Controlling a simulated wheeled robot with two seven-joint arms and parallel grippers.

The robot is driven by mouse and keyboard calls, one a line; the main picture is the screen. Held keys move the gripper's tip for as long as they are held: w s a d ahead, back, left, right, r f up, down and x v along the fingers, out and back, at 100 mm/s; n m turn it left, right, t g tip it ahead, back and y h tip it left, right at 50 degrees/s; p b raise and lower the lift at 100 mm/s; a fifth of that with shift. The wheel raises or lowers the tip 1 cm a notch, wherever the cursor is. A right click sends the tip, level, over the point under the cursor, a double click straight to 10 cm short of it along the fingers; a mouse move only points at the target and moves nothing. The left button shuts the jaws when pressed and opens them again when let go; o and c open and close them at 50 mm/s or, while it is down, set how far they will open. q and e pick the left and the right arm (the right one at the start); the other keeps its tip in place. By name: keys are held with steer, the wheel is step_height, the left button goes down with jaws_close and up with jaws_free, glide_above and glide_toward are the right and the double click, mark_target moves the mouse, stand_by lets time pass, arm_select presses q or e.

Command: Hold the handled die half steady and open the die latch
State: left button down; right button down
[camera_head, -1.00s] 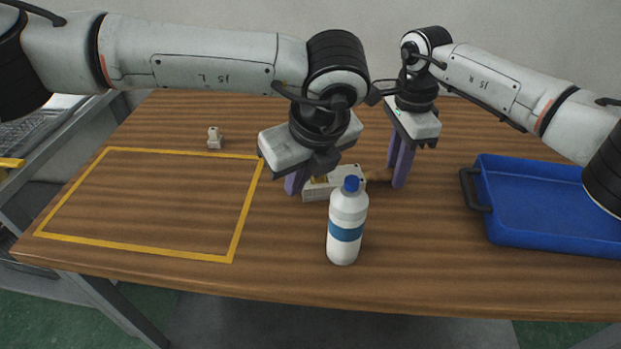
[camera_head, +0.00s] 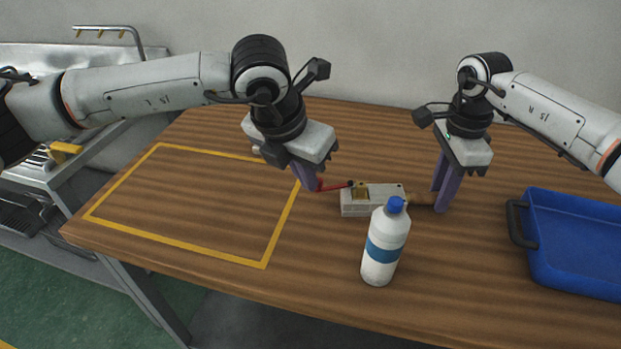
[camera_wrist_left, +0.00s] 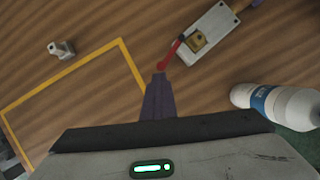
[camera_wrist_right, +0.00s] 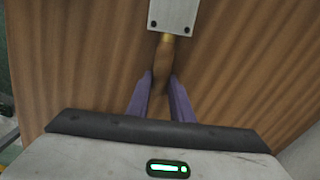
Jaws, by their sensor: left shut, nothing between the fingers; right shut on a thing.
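The grey die (camera_head: 356,208) lies flat on the wooden table; it also shows in the left wrist view (camera_wrist_left: 215,38). A brass latch piece (camera_wrist_left: 198,42) sits on its top, with a red lever (camera_head: 334,186) sticking out past the die's left end. My left gripper (camera_head: 311,187) is shut and empty, its fingertips at the lever's outer end, seemingly touching it. The brown handle (camera_wrist_right: 163,60) comes out of the die's right end. My right gripper (camera_head: 440,207) is shut on this handle, with one finger on each side in the right wrist view.
A white bottle (camera_head: 385,246) with a blue cap stands just in front of the die. A blue tray (camera_head: 570,280) lies at the right. A yellow outlined area (camera_head: 187,252) at the left is empty. A small pale object (camera_wrist_left: 61,49) lies beyond that outline.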

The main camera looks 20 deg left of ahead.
arm_select(q)
steer(key=shift+d, duration=0.25)
steer(key=shift+w+d, duration=0.35)
steer(key=shift+d, duration=0.35)
steer(key=s, duration=0.3)
steer(key=shift+s+d, duration=0.25)
steer(key=shift+d, duration=0.1)
steer(key=d+v, duration=0.1)
steer(key=v, duration=0.9)
steer(key=shift+s+d, duration=0.3)
steer(key=shift+d, duration=0.2)
